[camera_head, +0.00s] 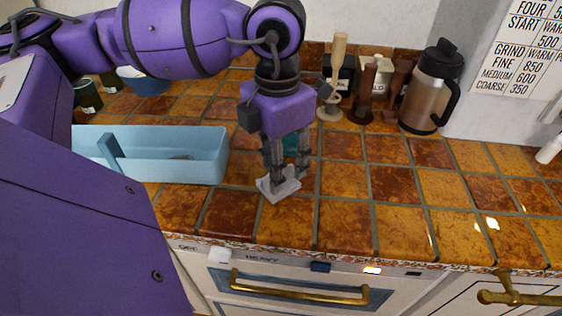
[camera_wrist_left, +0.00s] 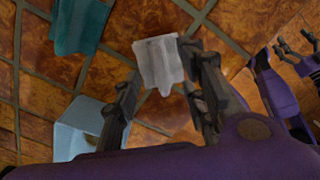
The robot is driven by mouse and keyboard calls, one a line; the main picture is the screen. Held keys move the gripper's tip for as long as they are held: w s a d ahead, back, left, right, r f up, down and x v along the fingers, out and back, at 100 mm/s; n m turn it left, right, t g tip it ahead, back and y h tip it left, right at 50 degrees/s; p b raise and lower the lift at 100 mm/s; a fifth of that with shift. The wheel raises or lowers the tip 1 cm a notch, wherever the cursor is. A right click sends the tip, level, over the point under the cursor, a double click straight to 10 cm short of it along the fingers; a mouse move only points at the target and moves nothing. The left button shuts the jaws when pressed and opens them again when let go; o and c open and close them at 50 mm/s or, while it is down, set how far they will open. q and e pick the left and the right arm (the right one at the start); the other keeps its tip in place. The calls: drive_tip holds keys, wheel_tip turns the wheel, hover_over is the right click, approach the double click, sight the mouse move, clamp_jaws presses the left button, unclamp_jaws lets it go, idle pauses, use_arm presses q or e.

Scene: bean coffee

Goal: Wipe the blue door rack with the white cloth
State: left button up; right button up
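The white cloth (camera_head: 279,190) is a small folded piece on the tiled counter, near its front edge. My left gripper (camera_head: 286,176) points down at it, with a finger at either side. In the left wrist view the fingers of the left gripper (camera_wrist_left: 162,68) stand apart with the white cloth (camera_wrist_left: 157,62) between their tips; I see no clear squeeze on it. The blue door rack (camera_head: 204,158) is a long light blue bin on the counter, left of the gripper; a corner of the rack (camera_wrist_left: 72,138) shows in the wrist view. My right gripper (camera_wrist_left: 298,46) appears only there, at the right edge, fingers apart.
A teal cloth (camera_wrist_left: 78,25) lies close behind the left gripper. A steel jug (camera_head: 428,90), wooden-handled tools (camera_head: 336,80) and dark containers stand at the back. The counter right of the gripper is clear. A drawer with a brass handle (camera_head: 298,287) is below the front edge.

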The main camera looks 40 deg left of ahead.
use_arm(q)
drive_tip(key=shift+f, duration=0.55)
use_arm(e)
drive_tip(key=shift+a+f, duration=0.15)
drive_tip(key=shift+f, duration=0.1)
drive_tip(key=shift+s, duration=0.1)
use_arm(q)
drive_tip(key=shift+c, duration=0.9)
clamp_jaws()
wheel_tip(320, 180, up, 8)
drive_tip(key=p, duration=0.4)
drive_tip(key=shift+r, duration=0.25)
drive_tip(key=shift+f, duration=0.2)
use_arm(e)
drive_tip(key=shift+t, duration=0.3)
drive_tip(key=r, duration=0.1)
drive_tip(key=w+r, duration=0.1)
drive_tip(key=r, duration=0.1)
drive_tip(key=w+r, duration=0.1)
drive_tip(key=r, duration=0.1)
drive_tip(key=shift+w+r, duration=0.2)
